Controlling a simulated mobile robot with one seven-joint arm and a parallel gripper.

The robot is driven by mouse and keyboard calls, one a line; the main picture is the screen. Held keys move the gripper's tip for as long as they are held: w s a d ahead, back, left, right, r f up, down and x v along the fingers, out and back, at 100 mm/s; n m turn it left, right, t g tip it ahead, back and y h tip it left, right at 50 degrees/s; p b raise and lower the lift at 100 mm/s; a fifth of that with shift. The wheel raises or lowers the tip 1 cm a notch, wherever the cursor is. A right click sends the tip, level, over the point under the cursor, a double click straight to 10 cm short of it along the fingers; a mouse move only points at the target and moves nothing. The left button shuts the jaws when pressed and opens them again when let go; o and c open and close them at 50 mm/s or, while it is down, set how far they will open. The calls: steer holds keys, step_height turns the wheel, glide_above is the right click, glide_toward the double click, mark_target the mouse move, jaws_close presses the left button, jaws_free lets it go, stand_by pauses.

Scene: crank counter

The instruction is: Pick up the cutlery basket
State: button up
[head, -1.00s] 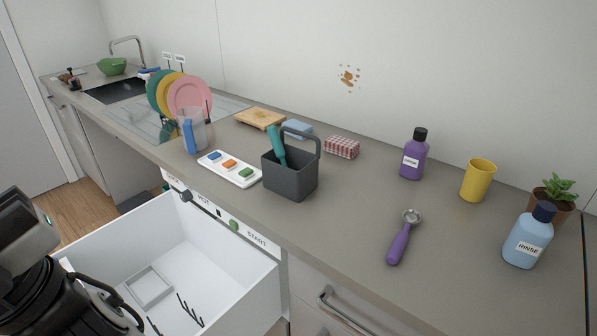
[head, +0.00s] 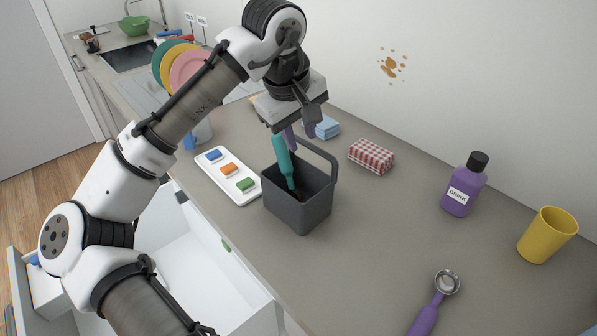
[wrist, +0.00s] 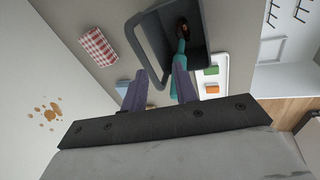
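The dark grey cutlery basket (head: 298,208) stands upright on the counter, its handle (head: 330,160) raised. A teal-handled utensil (head: 282,160) leans inside it; the wrist view also shows a brown item in the basket (wrist: 205,35). My gripper (head: 299,138) is above the basket at its handle, fingers pointing down. In the wrist view my two purple fingers (wrist: 160,68) are apart, with part of the handle showing between them. They do not appear closed on it. Whether they touch the handle I cannot tell.
A white tray with coloured blocks (head: 229,176) lies left of the basket. A blue sponge (head: 325,127) and a red checked block (head: 371,156) lie behind. A purple bottle (head: 463,185), yellow cup (head: 547,235) and scoop (head: 436,300) are to the right. An open white drawer (head: 200,265) is below.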

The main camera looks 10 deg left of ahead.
steer(key=s+a+f+n+g+y, duration=0.1)
steer(key=s+a+f+n+g, duration=0.1)
steer(key=s+a+f+g, duration=0.15)
glide_above(281, 219)
step_height(281, 219, down, 6)
steer(key=shift+w+f+p, duration=0.1)
steer(key=shift+f+p, duration=1.2)
steer(key=shift+f, duration=1.85)
steer(key=shift+c, duration=0.3)
jaws_close()
